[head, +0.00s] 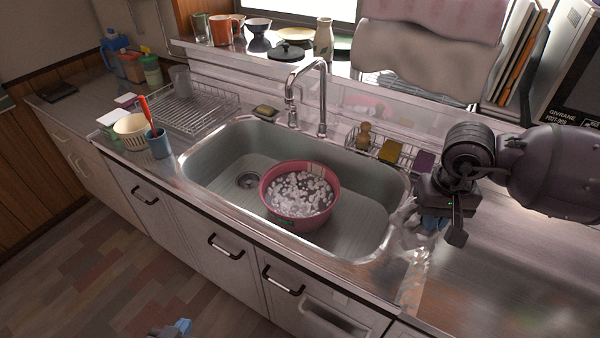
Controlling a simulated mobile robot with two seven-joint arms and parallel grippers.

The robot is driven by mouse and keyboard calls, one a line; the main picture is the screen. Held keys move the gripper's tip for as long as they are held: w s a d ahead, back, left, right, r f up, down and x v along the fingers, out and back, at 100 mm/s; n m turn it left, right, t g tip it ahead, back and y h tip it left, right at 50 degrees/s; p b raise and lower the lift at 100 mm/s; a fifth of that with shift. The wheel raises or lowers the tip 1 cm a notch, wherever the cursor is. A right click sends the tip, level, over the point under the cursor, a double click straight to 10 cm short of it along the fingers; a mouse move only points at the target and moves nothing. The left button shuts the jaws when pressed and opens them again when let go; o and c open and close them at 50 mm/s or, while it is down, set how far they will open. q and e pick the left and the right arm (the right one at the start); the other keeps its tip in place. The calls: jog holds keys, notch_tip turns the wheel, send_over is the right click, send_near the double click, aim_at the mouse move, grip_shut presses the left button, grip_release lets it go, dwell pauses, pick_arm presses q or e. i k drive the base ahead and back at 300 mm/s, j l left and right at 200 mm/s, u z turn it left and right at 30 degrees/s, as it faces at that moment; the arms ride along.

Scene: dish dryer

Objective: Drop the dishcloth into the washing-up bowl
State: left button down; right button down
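The pink washing-up bowl (272,213) stands in the right half of the steel sink, filled with white suds. A pale, crumpled patch (408,243) at the sink's right rim looks like the dishcloth, but it blends with the shiny steel and its reflections. My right gripper (436,225) points down over the counter beside the sink's right rim, right of the bowl. Its blue fingertips are close to or at this pale patch; whether they hold it is unclear. My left gripper (176,328) barely shows at the bottom edge, low in front of the cabinets, its fingers mostly cut off.
A tap (322,95) rises behind the bowl. A beige towel (430,55) hangs at the back.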

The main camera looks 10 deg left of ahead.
aim_at(298, 196)
jog(key=k+j, duration=0.1)
jog(key=j, duration=0.3)
jog(key=j+z, duration=0.1)
jog(key=j, duration=0.3)
jog(key=k+j, duration=0.15)
jog(key=j, duration=0.6)
jog(key=i+j+z, duration=0.1)
jog(key=j, duration=0.2)
jog(key=i+j+z, duration=0.1)
jog(key=i+j, duration=0.5)
jog(key=i, duration=0.45)
jog(key=z, duration=0.05)
